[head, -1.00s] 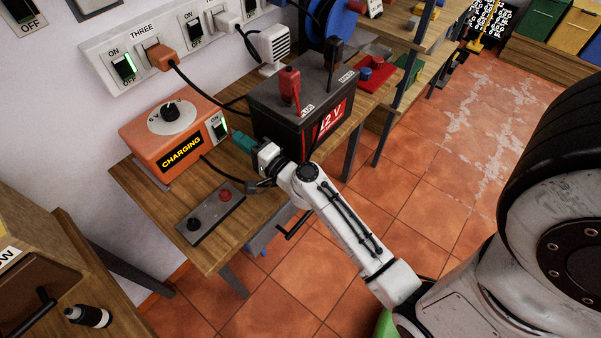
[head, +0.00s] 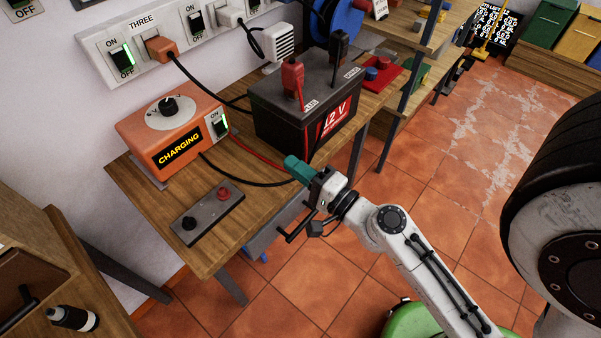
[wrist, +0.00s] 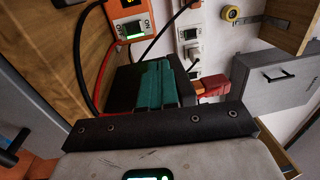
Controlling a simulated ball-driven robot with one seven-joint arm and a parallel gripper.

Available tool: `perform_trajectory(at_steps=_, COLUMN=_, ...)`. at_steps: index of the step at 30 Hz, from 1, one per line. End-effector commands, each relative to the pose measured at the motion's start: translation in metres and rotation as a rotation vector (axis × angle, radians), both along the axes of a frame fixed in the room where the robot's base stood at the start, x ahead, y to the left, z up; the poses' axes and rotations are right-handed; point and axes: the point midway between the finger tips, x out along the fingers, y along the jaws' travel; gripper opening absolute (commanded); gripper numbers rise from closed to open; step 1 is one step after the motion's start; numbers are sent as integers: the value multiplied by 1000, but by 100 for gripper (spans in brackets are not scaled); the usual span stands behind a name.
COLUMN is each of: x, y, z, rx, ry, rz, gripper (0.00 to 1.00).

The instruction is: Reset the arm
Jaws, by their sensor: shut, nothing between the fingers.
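My gripper (head: 292,166) has teal fingers and is shut with nothing between them. In the head view it is in front of the wooden bench's right edge, to the lower right of the orange charger (head: 174,130) and just below the black 12 V battery (head: 308,110). My white arm reaches up to it from the lower right. In the wrist view the teal fingers (wrist: 157,85) are together, with the dark battery behind them. The charger's lit switch (wrist: 130,30) shows above them.
The bench (head: 150,210) carries a grey plate (head: 207,215) with a black and a red knob. A red cable (head: 255,152) and a black cable run from the charger. A power strip (head: 85,45) is on the wall. Open tiled floor (head: 400,190) lies right of the bench.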

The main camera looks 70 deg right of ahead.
Motion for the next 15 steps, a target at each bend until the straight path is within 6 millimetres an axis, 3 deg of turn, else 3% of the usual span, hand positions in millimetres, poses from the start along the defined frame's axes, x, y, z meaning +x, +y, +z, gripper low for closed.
perform_trajectory(at_steps=15, x=-10, y=3, z=2, rx=0, ry=-1, rz=1, gripper=0)
